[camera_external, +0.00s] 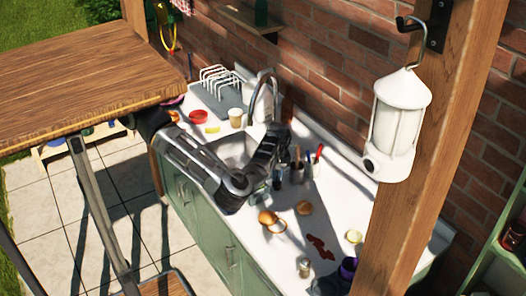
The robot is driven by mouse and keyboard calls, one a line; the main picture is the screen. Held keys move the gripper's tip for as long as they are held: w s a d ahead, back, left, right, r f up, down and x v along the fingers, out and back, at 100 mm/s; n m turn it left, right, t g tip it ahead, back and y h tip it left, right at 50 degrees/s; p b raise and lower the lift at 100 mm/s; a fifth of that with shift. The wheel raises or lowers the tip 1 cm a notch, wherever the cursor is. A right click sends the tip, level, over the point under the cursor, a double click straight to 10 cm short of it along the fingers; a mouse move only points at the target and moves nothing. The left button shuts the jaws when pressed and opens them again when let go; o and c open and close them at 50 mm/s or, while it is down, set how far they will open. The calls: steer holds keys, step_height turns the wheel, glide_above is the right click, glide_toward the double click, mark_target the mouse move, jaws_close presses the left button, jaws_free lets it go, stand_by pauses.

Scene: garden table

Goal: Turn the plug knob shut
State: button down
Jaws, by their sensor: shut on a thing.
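My arm reaches over the sink (237,148), which is set in the white counter, and it covers part of the basin. My gripper (277,181) is small and dark at the arm's end, low by the right side of the sink. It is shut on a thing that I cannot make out. I cannot pick out the plug knob; it is hidden or too small, so its turned position cannot be told. The tall curved faucet (264,84) rises behind the arm.
A utensil cup (298,173) stands close right of my gripper. Bread pieces (268,218), a red spill (320,247) and a small glass (304,267) are on the front counter. A dish rack (220,84), paper cup (235,117) and red bowl (198,117) are behind. A lantern (397,125) hangs in front.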

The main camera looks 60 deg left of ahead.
steer(key=m, duration=0.6)
steer(key=shift+w, duration=0.1)
steer(key=m, duration=0.6)
steer(key=shift+d, duration=0.15)
stand_by(0.3)
steer(key=c, duration=1.2)
jaws_free()
steer(key=shift+r, duration=3.95)
